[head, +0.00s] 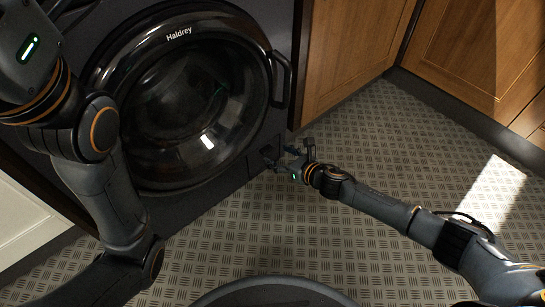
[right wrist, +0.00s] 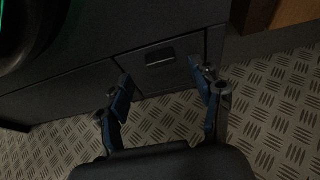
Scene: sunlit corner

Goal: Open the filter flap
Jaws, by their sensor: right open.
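The filter flap (right wrist: 182,62) is a dark square panel low at the right end of the washing machine's front. It looks shut, with a small dark recessed grip (right wrist: 160,57) near its top. In the head view the flap (head: 257,163) is small and partly hidden by my right gripper (head: 278,158). In the right wrist view the right gripper (right wrist: 165,95) is open and empty, its two blue-padded fingers apart in front of the flap. I see no contact with the flap. My left arm crosses the left side of the head view; its gripper is out of frame.
The washing machine's round door (head: 180,100) is closed, with its handle (head: 281,80) at the right edge. Wooden cabinets (head: 350,50) stand to the right. The patterned floor (head: 390,150) is clear there. A white panel (head: 25,222) is at the lower left.

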